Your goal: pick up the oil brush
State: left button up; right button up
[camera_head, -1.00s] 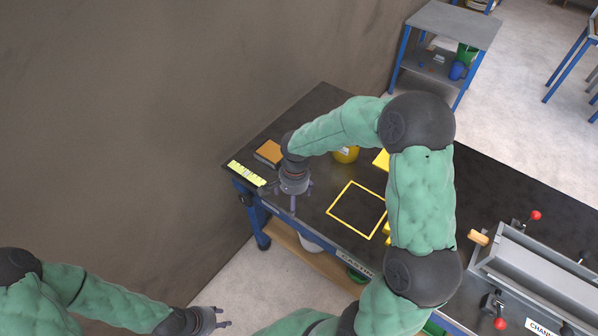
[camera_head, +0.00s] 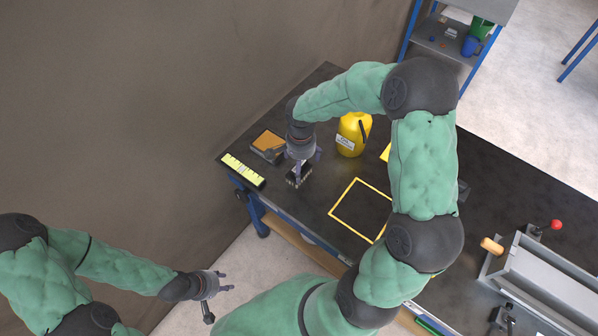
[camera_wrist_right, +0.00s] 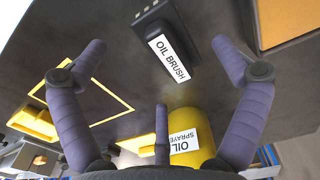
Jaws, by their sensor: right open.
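The oil brush (camera_wrist_right: 165,45) is a black block with a white "OIL BRUSH" label, lying on the dark bench in the right wrist view. It also shows in the head view (camera_head: 298,178), partly hidden below my right gripper (camera_head: 304,160). In the right wrist view my right gripper (camera_wrist_right: 160,62) has its fingers spread wide, with the brush beyond and between the two outer fingertips. It holds nothing. My left gripper (camera_head: 221,285) is off the bench's front edge at lower left, fingers spread and empty.
A yellow oil sprayer (camera_head: 352,135) stands right of the right gripper. An orange-topped block (camera_head: 268,141) and a yellow-green striped level-like bar (camera_head: 243,170) lie to the left. A yellow square outline (camera_head: 347,224) marks bare bench. A metal channel machine (camera_head: 550,275) is at right.

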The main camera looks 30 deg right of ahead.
aim_at(302, 172)
jog(key=f, duration=0.2)
jog(key=f+b, duration=0.1)
jog(key=f, duration=0.2)
jog(key=shift+w+d+f+b, duration=0.1)
jog(key=shift+d+f+b, duration=0.15)
jog(key=shift+f+b, duration=0.05)
jog(key=c, duration=1.3)
